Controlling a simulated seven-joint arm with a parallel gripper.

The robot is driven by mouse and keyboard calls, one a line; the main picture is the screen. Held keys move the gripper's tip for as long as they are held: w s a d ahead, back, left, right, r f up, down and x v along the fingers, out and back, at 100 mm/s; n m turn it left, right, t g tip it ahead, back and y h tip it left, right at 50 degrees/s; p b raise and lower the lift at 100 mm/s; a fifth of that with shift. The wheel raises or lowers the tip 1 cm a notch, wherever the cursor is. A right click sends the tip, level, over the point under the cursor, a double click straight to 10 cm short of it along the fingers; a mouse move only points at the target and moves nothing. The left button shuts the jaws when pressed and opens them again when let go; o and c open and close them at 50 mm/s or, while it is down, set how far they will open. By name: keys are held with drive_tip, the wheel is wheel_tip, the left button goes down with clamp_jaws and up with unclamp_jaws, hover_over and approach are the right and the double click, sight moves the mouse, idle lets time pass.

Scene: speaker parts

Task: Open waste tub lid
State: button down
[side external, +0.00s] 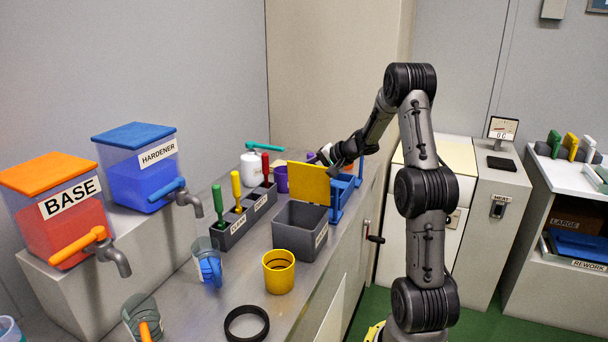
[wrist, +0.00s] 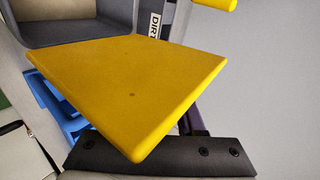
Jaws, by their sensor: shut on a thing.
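The waste tub (side external: 300,230) is a grey open-topped box on the bench, with a label on its front. Its yellow lid (side external: 308,184) stands up at the back edge of the tub, so the tub's mouth shows. My gripper (side external: 326,158) is at the top edge of the lid and is shut on it. In the wrist view the lid (wrist: 130,85) fills the middle, with a dark part of my gripper (wrist: 160,158) across its near corner. The grey tub (wrist: 75,22) shows beyond it. The fingertips' contact is mostly hidden.
A blue rack (side external: 343,190) stands close behind the tub. A tool holder (side external: 243,222) with green, yellow and red handles is to its left. A yellow cup (side external: 279,271) and a black ring (side external: 246,323) are in front. A white jar (side external: 252,167) stands behind.

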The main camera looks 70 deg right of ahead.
drive_tip(key=shift+d+f+y, duration=0.15)
drive_tip(key=shift+d+y, duration=0.15)
idle(0.4)
drive_tip(key=c, duration=0.5)
unclamp_jaws()
drive_tip(key=shift+a, duration=0.15)
